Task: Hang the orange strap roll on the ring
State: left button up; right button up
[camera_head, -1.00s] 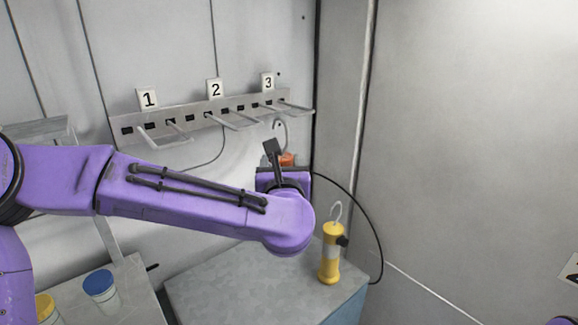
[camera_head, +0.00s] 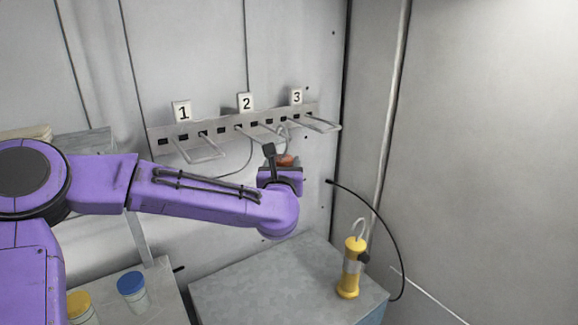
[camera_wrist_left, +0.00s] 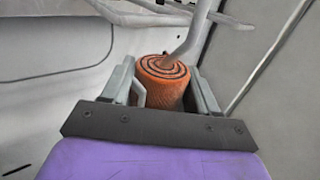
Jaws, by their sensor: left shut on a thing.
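The orange strap roll (camera_wrist_left: 163,82) sits between the two fingers of my left gripper (camera_wrist_left: 163,95) in the left wrist view, its spiral end facing up. A grey bent hook (camera_wrist_left: 192,38) rises from the roll. In the head view only a small orange part of the roll (camera_head: 285,160) shows behind my left gripper (camera_head: 272,160). The gripper is shut on the roll and holds it in the air, below and in front of the wall rail (camera_head: 222,140). A thin light ring or hook (camera_head: 283,132) shows just above the roll. My right gripper is out of view.
The rail carries several metal prongs under the number plates 1 (camera_head: 181,111), 2 (camera_head: 246,102) and 3 (camera_head: 296,96). A yellow lamp (camera_head: 351,267) with a hook stands on the grey bench (camera_head: 270,285). A blue-lidded jar (camera_head: 131,288) stands at lower left. A black cable (camera_head: 376,222) curves at right.

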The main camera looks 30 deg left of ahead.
pick_arm(q)
jog(key=shift+w+a, duration=0.4)
jog(key=shift+a, duration=0.35)
notch_tip(320, 180, down, 3)
jog(key=b, duration=0.3)
jog(key=shift+d, duration=0.1)
jog(key=o, duration=1.3)
jog(key=shift+s, duration=0.1)
jog(key=shift+s+d+f+b, duration=0.1)
jog(key=shift+s+d+b, duration=0.1)
jog(key=shift+s+b, duration=0.25)
jog(key=b+v, duration=0.3)
jog(key=v, duration=0.6)
jog(key=shift+s, duration=0.3)
